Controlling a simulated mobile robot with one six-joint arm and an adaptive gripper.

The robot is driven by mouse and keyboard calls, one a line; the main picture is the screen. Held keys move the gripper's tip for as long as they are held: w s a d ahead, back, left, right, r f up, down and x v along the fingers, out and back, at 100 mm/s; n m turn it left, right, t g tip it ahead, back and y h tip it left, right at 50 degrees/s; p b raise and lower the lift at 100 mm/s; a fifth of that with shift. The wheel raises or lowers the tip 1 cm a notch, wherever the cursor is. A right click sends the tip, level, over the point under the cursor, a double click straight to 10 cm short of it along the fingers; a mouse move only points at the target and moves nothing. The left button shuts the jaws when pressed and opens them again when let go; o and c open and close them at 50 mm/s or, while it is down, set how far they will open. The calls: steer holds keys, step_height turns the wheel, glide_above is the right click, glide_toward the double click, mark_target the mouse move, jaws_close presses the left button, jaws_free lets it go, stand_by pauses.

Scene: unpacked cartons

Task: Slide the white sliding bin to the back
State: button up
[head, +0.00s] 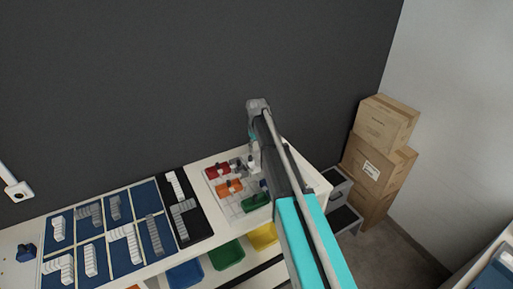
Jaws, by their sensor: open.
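A white board (228,208) with raised tracks lies on the white bench top and carries small coloured sliding bins with dark handles. A red bin (216,169) sits at its back left, an orange bin (229,187) in the middle and a green bin (256,202) at the front. A pale piece (237,166) beside the red bin may be the white sliding bin, but it is small and partly covered. My gripper (254,168) points down over the back right of the board. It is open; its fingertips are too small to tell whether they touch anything.
A black tray (192,225) and blue panels (125,250) with grey and white blocks lie left of the board. Coloured tubs, including a yellow one (262,237), sit below the bench top. A dark wall stands behind. Cardboard boxes (380,150) are stacked to the right.

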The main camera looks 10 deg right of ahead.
steer(key=s+f+m+b, duration=0.1)
steer(key=s+f+b, duration=0.1)
steer(key=s, duration=1)
steer(key=s+f+m+b, duration=0.2)
steer(key=s+f+b, duration=0.1)
steer(key=s, duration=1)
steer(key=shift+b, duration=0.3)
steer(key=shift+a, duration=0.1)
steer(key=shift+m, duration=0.3)
steer(key=s, duration=0.4)
steer(key=shift+s, duration=0.1)
stand_by(1.2)
